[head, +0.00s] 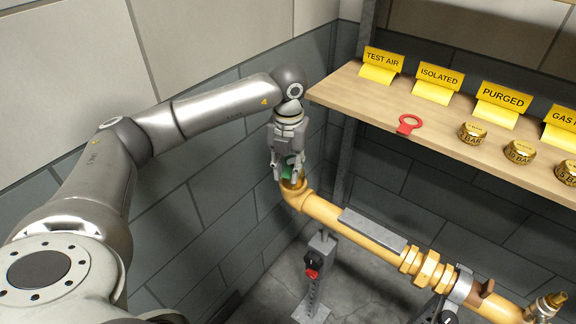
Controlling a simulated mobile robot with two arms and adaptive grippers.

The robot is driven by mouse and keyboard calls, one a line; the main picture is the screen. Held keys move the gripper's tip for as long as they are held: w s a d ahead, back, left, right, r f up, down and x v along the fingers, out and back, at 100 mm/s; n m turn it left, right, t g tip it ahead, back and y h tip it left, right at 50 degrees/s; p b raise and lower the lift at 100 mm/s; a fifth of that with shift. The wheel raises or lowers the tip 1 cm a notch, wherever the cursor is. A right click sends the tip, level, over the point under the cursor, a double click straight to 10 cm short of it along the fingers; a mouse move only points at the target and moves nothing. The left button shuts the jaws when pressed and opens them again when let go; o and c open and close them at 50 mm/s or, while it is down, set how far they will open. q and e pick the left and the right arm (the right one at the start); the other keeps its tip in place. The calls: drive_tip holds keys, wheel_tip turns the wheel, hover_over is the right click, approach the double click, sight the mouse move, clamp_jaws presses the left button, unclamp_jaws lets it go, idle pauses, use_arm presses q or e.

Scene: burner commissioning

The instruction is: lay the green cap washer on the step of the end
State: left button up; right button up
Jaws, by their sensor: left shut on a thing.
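The green cap washer (289,172) is held between the fingers of my left gripper (287,174), partly hidden by them. My left gripper points down and is shut on the washer, right at the upturned end (296,187) of the yellow pipe. The washer appears just above or at the rim of this end. I cannot tell whether it touches the step, which is hidden by the gripper and washer. My right gripper is not in view.
The yellow pipe (325,212) runs down to the right on a stand (318,262) with a red knob. A wooden shelf (370,110) to the right holds yellow signs (436,84), a red ring tag (409,123) and brass caps (473,132). A wall is close behind the gripper.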

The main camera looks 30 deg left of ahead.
sight(288, 175)
use_arm(q)
drive_tip(key=shift+f+b, duration=1.05)
drive_tip(key=shift+f, duration=0.6)
drive_tip(key=o, duration=0.9)
drive_tip(key=shift+r, duration=0.15)
wheel_tip(288, 175, up, 12)
drive_tip(key=shift+f, duration=0.1)
